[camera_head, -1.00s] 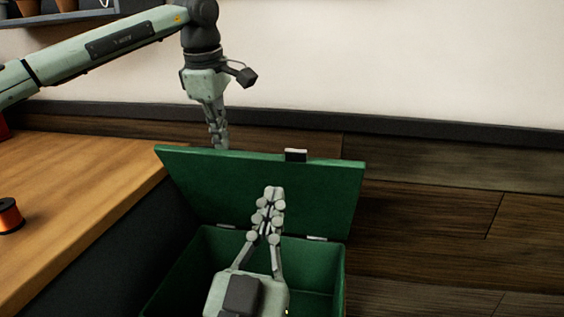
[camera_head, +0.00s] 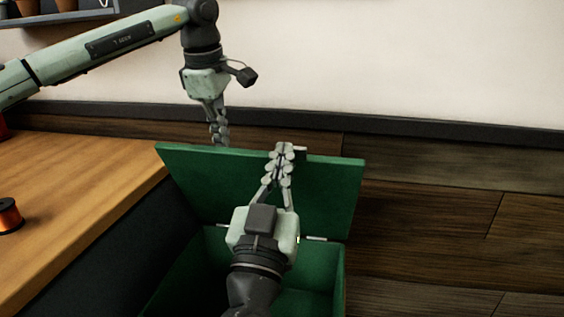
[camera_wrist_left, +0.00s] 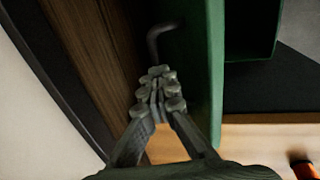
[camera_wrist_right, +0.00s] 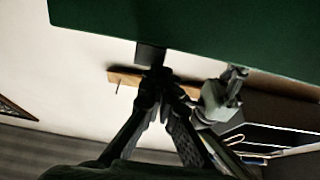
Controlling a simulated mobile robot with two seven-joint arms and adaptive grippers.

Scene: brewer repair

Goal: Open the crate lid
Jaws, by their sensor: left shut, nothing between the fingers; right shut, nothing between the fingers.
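The green crate (camera_head: 338,285) stands on the floor with its lid (camera_head: 330,195) raised steeply on hinges at the back edge, so the inside shows. My left gripper (camera_head: 219,138) is shut and empty behind the lid's top left part; its tips are partly hidden by the lid edge. In the left wrist view the shut left fingers (camera_wrist_left: 157,85) are beside the lid (camera_wrist_left: 205,70). My right gripper (camera_head: 284,150) is shut and empty at the lid's top edge, in front of the dark latch, which it mostly hides. The right wrist view shows the shut right fingers (camera_wrist_right: 155,85) near the latch (camera_wrist_right: 150,53).
A wooden table (camera_head: 80,190) with an orange spool (camera_head: 9,216) stands at the left, its dark side next to the crate. A wood-panelled wall (camera_head: 440,200) is behind and to the right. A shelf with pots (camera_head: 60,14) hangs at the upper left.

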